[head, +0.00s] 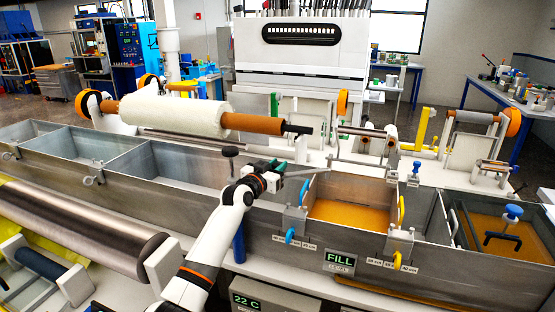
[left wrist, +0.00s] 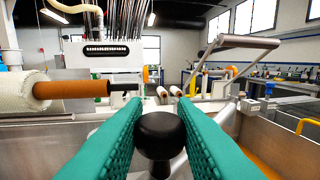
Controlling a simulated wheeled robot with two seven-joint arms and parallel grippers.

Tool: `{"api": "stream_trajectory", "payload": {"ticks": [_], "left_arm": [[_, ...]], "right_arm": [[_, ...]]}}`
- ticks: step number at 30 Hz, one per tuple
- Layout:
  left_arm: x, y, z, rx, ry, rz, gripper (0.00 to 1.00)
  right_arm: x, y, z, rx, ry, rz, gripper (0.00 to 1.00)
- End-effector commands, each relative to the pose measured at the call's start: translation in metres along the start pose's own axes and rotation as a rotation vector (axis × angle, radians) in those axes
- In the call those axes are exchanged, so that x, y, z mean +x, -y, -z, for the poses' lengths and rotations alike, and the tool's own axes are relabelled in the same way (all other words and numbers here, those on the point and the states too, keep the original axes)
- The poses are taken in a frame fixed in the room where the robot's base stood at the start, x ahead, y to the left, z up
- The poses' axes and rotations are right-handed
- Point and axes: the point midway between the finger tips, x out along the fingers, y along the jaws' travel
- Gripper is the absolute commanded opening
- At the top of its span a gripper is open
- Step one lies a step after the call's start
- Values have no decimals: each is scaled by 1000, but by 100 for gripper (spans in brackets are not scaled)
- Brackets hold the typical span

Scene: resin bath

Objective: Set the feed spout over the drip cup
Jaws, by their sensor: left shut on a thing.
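My left gripper (head: 277,166) is over the long metal trough, just left of the bay with orange resin. In the left wrist view its green fingers (left wrist: 160,110) are closed on a black round knob (left wrist: 160,135), with a finger on each side. A grey metal arm, which looks like the feed spout (head: 308,172), reaches right from beside the gripper; a similar grey channel rises to the upper right in the left wrist view (left wrist: 235,42). I cannot clearly make out how knob and spout join. I cannot identify the drip cup. My right gripper is not in view.
The resin bay (head: 350,214) has a FILL label (head: 338,257) on its front. Another black knob (head: 230,151) stands on a stem left of the gripper. A white roll (head: 175,114) lies behind the trough. A blue-knobbed tool (head: 512,212) is in the right bay.

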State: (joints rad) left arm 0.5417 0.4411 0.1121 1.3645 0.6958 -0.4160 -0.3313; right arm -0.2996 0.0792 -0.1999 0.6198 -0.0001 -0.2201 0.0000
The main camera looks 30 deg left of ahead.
Motion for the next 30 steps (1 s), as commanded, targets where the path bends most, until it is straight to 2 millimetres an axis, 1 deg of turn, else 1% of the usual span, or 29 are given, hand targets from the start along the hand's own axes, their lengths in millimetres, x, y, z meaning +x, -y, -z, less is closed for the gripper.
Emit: {"api": "stream_trajectory", "payload": {"ticks": [1, 3, 6, 9, 13, 17, 30], "left_arm": [[5, -2, -10, -9, -3, -39, 0], [10, -7, -9, -12, -3, -102, 0], [18, -16, -7, -17, -3, -194, 0], [23, -25, -3, -17, -1, -276, 0], [29, -36, 0, -15, 1, -367, 0], [33, -46, 2, -15, 2, -446, 0], [40, -77, 1, -13, 6, -686, 0]], "right_arm": [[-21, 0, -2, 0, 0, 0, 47], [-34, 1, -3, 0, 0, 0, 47], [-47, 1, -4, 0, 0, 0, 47], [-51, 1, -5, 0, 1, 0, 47], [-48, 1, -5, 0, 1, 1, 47], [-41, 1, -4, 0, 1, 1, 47], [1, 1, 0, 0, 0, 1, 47]]}}
